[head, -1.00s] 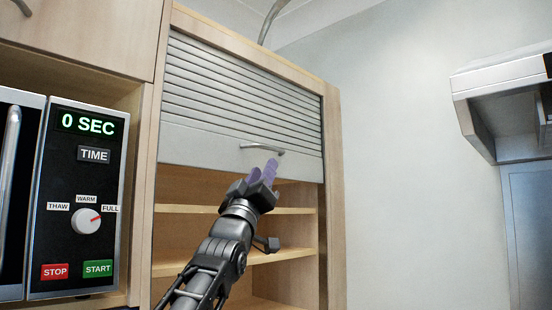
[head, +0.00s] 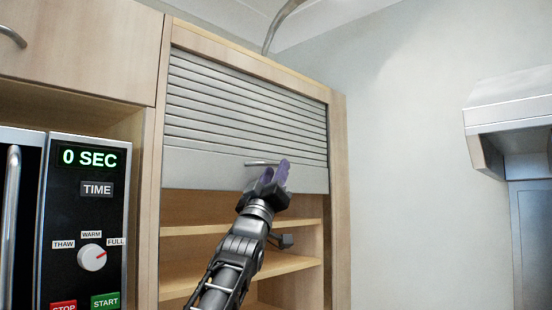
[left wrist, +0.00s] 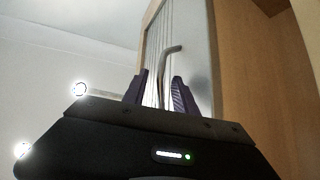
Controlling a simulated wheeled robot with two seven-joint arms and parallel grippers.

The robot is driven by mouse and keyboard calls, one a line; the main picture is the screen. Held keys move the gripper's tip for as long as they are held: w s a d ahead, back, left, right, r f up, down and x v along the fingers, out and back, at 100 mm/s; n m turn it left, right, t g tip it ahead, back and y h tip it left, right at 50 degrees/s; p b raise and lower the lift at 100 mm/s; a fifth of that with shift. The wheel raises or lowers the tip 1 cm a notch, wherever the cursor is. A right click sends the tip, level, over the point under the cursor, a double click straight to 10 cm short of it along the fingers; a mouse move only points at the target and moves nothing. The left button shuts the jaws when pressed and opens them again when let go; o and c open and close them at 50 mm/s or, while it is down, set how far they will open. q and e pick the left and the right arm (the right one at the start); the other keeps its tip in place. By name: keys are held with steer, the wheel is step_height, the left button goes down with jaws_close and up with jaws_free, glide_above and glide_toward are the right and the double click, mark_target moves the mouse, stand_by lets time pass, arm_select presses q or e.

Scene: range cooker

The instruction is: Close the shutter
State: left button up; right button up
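The grey slatted shutter (head: 240,105) covers the upper part of a wooden cabinet, and the shelves below it are exposed. Its curved metal handle (head: 262,163) is on the smooth bottom panel. My left gripper (head: 275,172) is just in front of the handle, with its two purple fingers apart. In the left wrist view the handle (left wrist: 165,62) shows between and beyond the fingers (left wrist: 158,92), which are open. I cannot tell whether they touch it. The gripper hides the right part of the handle in the head view. My right gripper is not in view.
The cabinet's shelves (head: 285,264) look empty where visible. A microwave (head: 85,215) with a dial and buttons stands at the left, under a wooden cupboard (head: 85,50). A range hood (head: 510,125) hangs at the right. Bare wall lies between it and the cabinet.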

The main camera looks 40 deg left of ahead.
arm_select(q)
steer(key=shift+w+a+r, duration=0.1)
steer(key=shift+w+r, duration=0.1)
steer(key=shift+w, duration=0.05)
steer(key=shift+c, duration=0.2)
jaws_close()
stand_by(1.1)
